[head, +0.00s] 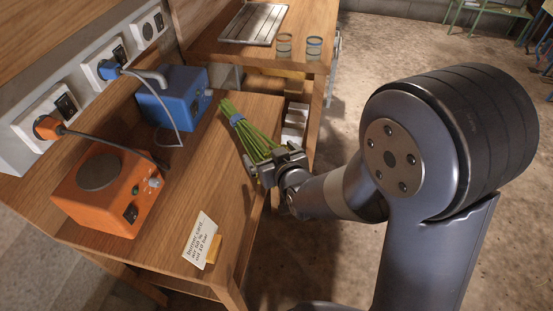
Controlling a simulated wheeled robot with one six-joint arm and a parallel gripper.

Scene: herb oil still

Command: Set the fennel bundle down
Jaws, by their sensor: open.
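The fennel bundle (250,132) is a sheaf of thin green stalks with a blue band near its far end. It lies slanting over the right part of the wooden bench top (205,168). My gripper (268,163) is at the near end of the stalks, by the right edge of the bench. Its jaws are open and the stalk ends are close to or between them. The gripper partly hides those ends. I cannot tell whether the whole bundle rests on the wood.
An orange hotplate (108,190) and a blue device (172,97) stand left, with cords to wall sockets (55,112). A card (199,241) stands at the front edge. Behind is another table with a metal tray (254,24) and two jars (314,48). Bare wood lies left of the bundle.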

